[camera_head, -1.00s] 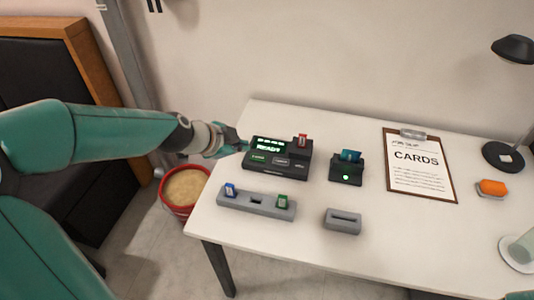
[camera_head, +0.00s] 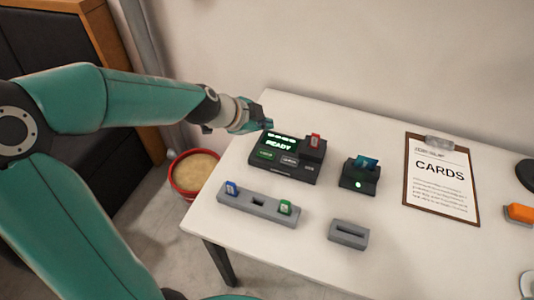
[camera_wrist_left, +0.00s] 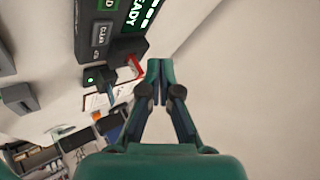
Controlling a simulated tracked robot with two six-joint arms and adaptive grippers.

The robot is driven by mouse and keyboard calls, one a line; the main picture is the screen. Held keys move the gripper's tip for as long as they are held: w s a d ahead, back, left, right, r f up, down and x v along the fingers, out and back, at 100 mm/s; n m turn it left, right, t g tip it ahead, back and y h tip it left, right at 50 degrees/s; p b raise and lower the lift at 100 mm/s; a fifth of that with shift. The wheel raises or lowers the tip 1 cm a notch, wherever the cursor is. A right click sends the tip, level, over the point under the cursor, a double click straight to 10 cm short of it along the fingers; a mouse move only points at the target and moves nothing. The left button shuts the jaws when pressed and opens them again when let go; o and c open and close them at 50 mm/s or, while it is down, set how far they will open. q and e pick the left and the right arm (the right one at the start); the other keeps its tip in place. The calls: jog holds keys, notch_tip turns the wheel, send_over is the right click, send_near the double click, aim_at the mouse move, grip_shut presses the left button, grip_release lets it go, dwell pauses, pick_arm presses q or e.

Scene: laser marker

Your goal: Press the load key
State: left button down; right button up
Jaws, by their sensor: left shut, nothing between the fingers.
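The black marker console (camera_head: 310,177) stands on the white table, its green screen (camera_head: 279,143) reading READY. A green-lit key (camera_head: 267,154), likely the load key, sits at the left of the key row below the screen. A key with green lettering ending in D (camera_wrist_left: 107,4) is cut off at the top of the left wrist view. My left gripper (camera_head: 268,124) is at the console's back left corner, by the screen's upper edge. Its fingers (camera_wrist_left: 160,70) are shut and empty. Contact with the console cannot be told. My right gripper is out of view.
A red card (camera_head: 315,141) stands in the console. A teal card (camera_head: 367,162) stands in a black reader (camera_head: 360,181). A grey rack (camera_head: 259,202) holds blue and green cards.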

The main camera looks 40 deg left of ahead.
aim_at(265, 156)
pick_arm(q)
notch_tip(265, 156, down, 8)
jog(key=b, duration=0.6)
jog(key=shift+r, duration=0.2)
jog(key=shift+f+b, duration=0.45)
jog(key=shift+b, duration=0.2)
jog(key=shift+f, duration=0.1)
dwell(0.4)
jog(key=shift+f+b, duration=0.25)
jog(key=shift+b, duration=0.3)
jog(key=shift+f+b, duration=0.35)
jog(key=shift+b, duration=0.15)
dwell(0.5)
jog(key=shift+r+p, duration=0.65)
jog(key=shift+r, duration=0.15)
jog(key=shift+r, duration=0.1)
